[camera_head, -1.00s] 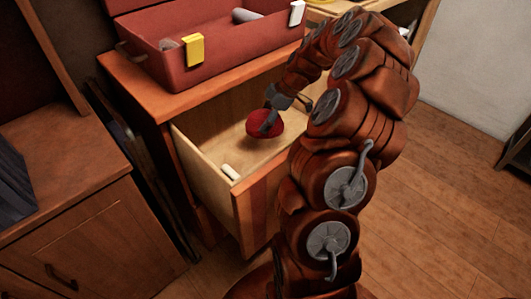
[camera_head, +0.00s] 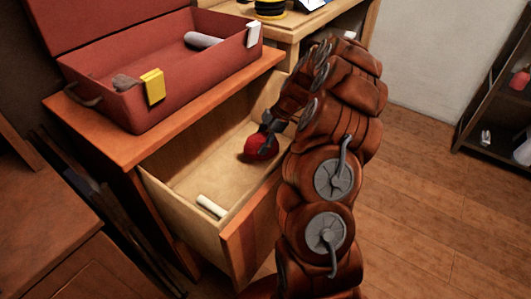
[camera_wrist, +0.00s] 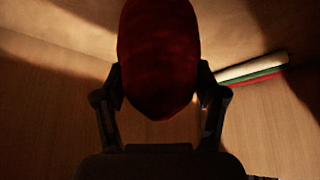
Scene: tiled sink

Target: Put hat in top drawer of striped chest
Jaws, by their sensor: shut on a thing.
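The red hat (camera_head: 261,147) is in my gripper, over the inside of the open top drawer (camera_head: 188,222) of the striped chest (camera_head: 120,143). I cannot tell whether the hat touches the drawer floor. My gripper (camera_head: 264,136) is shut on the hat and points down into the drawer. In the wrist view the hat (camera_wrist: 158,60) sits between both fingers of my gripper (camera_wrist: 160,95) and looks dark and rounded. My arm hides part of the drawer's right side.
A white roll (camera_head: 211,206) lies in the drawer near its front. In the wrist view, white, green and red rolled items (camera_wrist: 252,70) show at right. An open red toolbox (camera_head: 110,110) with a yellow latch stands on the chest. A dark shelf (camera_head: 485,140) is at far right.

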